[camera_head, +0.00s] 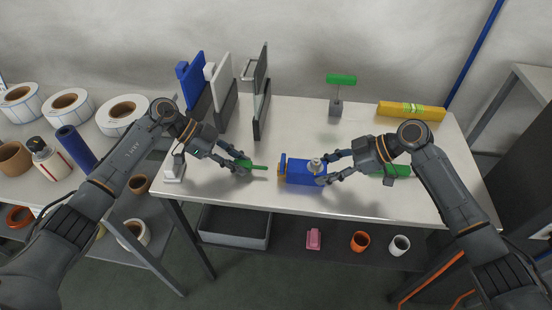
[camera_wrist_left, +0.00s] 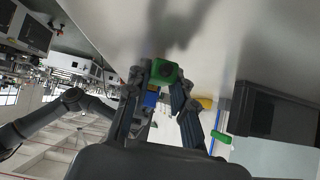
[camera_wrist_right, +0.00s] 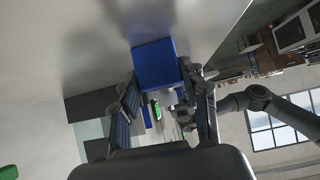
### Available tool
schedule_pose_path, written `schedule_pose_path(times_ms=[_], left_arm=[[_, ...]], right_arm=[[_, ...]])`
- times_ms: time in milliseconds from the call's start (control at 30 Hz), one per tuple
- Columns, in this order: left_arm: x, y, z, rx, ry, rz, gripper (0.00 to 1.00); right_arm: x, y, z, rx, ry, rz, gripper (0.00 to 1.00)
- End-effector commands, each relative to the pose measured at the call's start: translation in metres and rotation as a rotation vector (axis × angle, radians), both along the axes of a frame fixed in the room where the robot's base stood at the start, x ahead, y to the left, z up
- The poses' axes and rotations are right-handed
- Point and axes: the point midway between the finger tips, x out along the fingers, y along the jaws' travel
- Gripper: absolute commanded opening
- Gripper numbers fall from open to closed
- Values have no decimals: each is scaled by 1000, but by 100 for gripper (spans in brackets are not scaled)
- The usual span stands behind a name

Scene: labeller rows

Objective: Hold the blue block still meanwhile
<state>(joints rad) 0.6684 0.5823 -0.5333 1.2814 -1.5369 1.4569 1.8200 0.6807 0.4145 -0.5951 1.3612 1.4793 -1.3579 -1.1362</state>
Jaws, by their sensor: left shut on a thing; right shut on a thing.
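The blue block (camera_head: 304,173) lies near the front middle of the white table, with an orange piece at its left end and a metal knob on top. My right gripper (camera_head: 326,169) is shut on its right end; the block also shows between the fingers in the right wrist view (camera_wrist_right: 157,63). My left gripper (camera_head: 244,166) is shut on a slim green tool (camera_head: 258,167), left of the block and apart from it. The tool's green end shows between the fingers in the left wrist view (camera_wrist_left: 164,70). The fingers hide part of both things.
Upright panels in holders (camera_head: 226,105) stand at the back left. A green-topped stand (camera_head: 341,80) and a yellow box (camera_head: 411,111) are at the back. A green item (camera_head: 397,171) lies beside my right arm. A grey bin (camera_head: 235,228) and cups sit on the lower shelf.

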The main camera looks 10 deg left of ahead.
Motion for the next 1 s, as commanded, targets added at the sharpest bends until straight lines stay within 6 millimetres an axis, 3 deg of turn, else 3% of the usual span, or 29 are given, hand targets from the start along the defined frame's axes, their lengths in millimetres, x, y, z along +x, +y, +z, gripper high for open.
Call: schedule_pose_path(times_ms=[33, 467, 500, 600, 1000], left_arm=[[0, 3, -1, 0, -1, 1, 0], [0, 11, 0, -1, 0, 1, 0], [0, 11, 0, -1, 0, 1, 0], [0, 10, 0, -1, 0, 1, 0], [0, 10, 0, -1, 0, 1, 0]], right_arm=[[-3, -2, -9, -14, 13, 3, 0], [-3, -2, -9, -14, 12, 3, 0], [-3, -2, -9, -14, 12, 3, 48], [-3, -2, -7, -11, 10, 2, 69], [0, -4, 1, -3, 1, 0, 71]])
